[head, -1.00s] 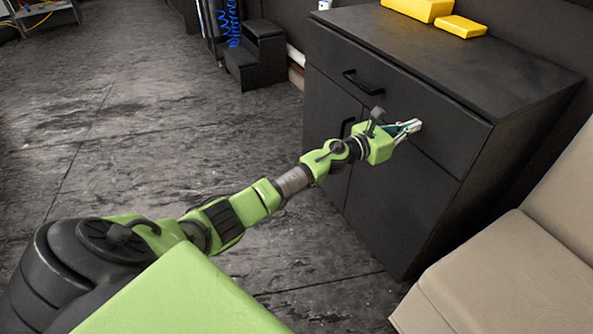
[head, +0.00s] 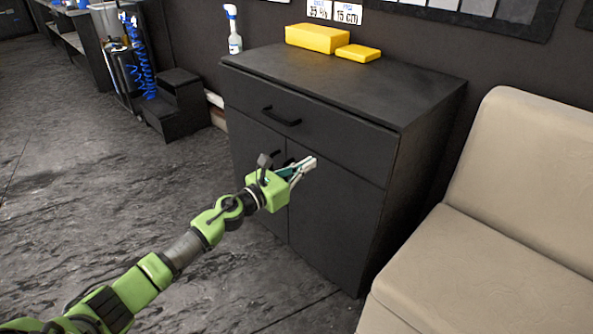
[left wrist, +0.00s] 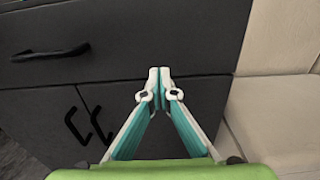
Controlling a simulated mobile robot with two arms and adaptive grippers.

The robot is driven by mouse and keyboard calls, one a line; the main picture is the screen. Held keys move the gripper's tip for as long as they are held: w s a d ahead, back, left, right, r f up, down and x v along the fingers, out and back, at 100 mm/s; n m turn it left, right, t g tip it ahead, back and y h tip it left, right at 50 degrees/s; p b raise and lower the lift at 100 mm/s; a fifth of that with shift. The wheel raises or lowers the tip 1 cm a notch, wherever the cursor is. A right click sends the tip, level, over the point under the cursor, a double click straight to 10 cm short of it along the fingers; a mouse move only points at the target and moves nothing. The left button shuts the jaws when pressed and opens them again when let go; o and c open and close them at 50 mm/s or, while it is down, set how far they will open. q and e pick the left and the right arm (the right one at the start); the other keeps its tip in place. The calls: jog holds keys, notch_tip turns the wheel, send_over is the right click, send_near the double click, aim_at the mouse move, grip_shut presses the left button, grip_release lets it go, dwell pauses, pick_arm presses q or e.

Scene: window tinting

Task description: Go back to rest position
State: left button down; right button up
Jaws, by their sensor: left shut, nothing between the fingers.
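My left gripper (head: 308,163) is on the green arm that comes in from the lower left in the head view. It is in front of the black cabinet (head: 345,215), seen over its doors just below the drawer. In the left wrist view its fingertips (left wrist: 159,72) meet, with nothing between them. Behind them are the cabinet's dark front (left wrist: 180,35) and the drawer handle (left wrist: 50,53). Whether the fingertips touch the cabinet I cannot tell; they look apart from it. My right gripper is not in view.
A beige sofa (head: 500,235) stands right of the cabinet. Black steps (head: 178,105) stand to the left. The dark floor (head: 90,190) at left is open.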

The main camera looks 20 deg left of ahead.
pick_arm(q)
jog(key=v, duration=0.3)
jog(key=shift+s+r, duration=0.15)
jog(key=shift+s, duration=0.1)
